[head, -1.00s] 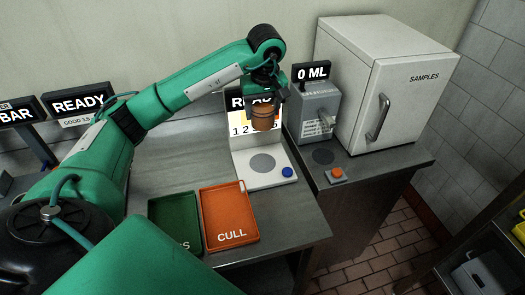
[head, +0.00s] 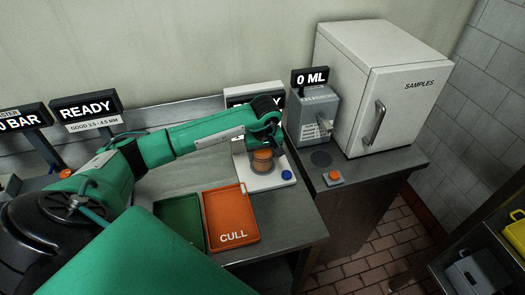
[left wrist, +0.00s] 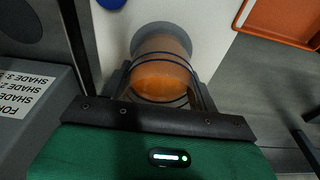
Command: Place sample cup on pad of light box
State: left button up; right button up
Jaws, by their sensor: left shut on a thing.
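My left gripper (head: 263,150) is shut around the sample cup (head: 262,161), a clear cup with orange-brown content. The cup is upright, low over the white light box (head: 270,185). In the left wrist view the cup (left wrist: 160,78) sits between the two fingers, with the grey round pad (left wrist: 165,29) showing just beyond it. The cup hides most of the pad, and I cannot tell whether its base touches it. The light box's lit panel and sign are mostly hidden behind my arm. My right gripper is not in view.
A blue button (head: 286,175) is on the light box's front right corner. The orange CULL tray (head: 230,215) and a green tray (head: 180,218) lie in front. A grey dispenser (head: 316,118) and the white SAMPLES cabinet (head: 395,95) stand to the right.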

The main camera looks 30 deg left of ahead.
pick_arm(q)
jog(key=shift+f+b, duration=0.2)
jog(key=shift+b, duration=0.15)
jog(key=o, duration=1.1)
jog(key=shift+r, duration=0.1)
jog(key=shift+r+p, duration=0.2)
jog(key=shift+p, duration=0.15)
jog(key=shift+r+b, duration=0.25)
jog(key=shift+b, duration=0.05)
notch_tip(320, 180, up, 11)
jog(key=s+d+b, duration=0.1)
jog(key=b, duration=0.2)
jog(key=shift+d+r+b, duration=0.15)
jog(key=shift+d+b, duration=0.1)
jog(key=shift+b, duration=0.15)
